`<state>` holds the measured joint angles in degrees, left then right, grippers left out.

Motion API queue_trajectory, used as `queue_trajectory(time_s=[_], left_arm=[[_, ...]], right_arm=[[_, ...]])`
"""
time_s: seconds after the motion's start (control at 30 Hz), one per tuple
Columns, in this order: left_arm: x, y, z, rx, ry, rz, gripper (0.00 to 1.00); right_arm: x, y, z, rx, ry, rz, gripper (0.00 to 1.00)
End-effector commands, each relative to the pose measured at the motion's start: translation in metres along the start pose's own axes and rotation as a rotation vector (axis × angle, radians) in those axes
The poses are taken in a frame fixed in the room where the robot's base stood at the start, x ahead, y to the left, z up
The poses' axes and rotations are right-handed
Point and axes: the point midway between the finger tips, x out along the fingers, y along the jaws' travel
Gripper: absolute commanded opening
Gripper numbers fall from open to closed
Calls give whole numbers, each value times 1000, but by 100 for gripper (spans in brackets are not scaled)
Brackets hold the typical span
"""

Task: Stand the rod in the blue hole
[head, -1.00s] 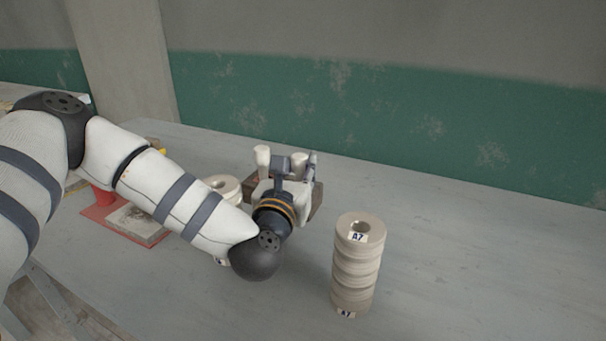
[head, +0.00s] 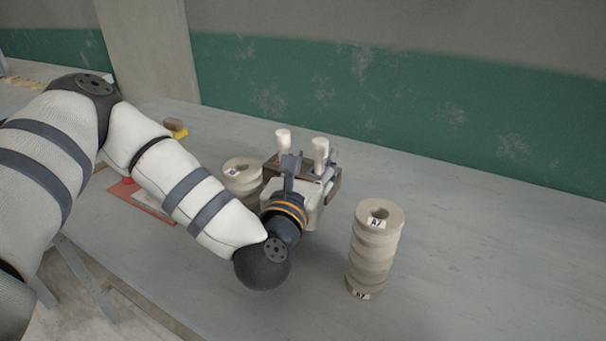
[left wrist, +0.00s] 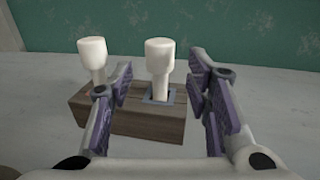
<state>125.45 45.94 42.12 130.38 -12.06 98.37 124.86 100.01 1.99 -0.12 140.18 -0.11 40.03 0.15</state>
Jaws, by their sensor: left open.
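A brown wooden block (left wrist: 140,125) stands on the table; it also shows in part in the head view (head: 334,187). A pale rod with a thicker head (left wrist: 160,58) stands upright in a square blue-grey framed hole (left wrist: 160,99) in the block's top. A second similar rod (left wrist: 93,52) stands upright at the block's left end, its foot partly hidden by my finger. Both rods show in the head view, left (head: 283,141) and right (head: 320,150). My left gripper (head: 309,170) is open in front of the block. In the wrist view its fingers lie either side of the framed-hole rod, apart from it.
A stack of pale clay rings marked A7 (head: 374,252) stands right of my left gripper. Another ring stack (head: 241,172) stands close on its left, partly behind my arm. A red board (head: 124,189) lies farther left. The table's right side is clear.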

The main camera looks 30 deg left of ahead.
Motion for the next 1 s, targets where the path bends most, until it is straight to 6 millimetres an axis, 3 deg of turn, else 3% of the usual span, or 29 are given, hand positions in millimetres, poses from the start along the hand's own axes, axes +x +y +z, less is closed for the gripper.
queue_trajectory(time_s=[0.13,0.33,1.0], left_arm=[[-36,0,3,-1,-1,-2,45],[-65,0,1,0,0,-1,45],[-71,0,0,0,0,1,45]], right_arm=[[-10,0,-4,1,23,-1,48],[-13,0,-5,1,32,-2,48],[-13,0,-6,1,32,-2,48]])
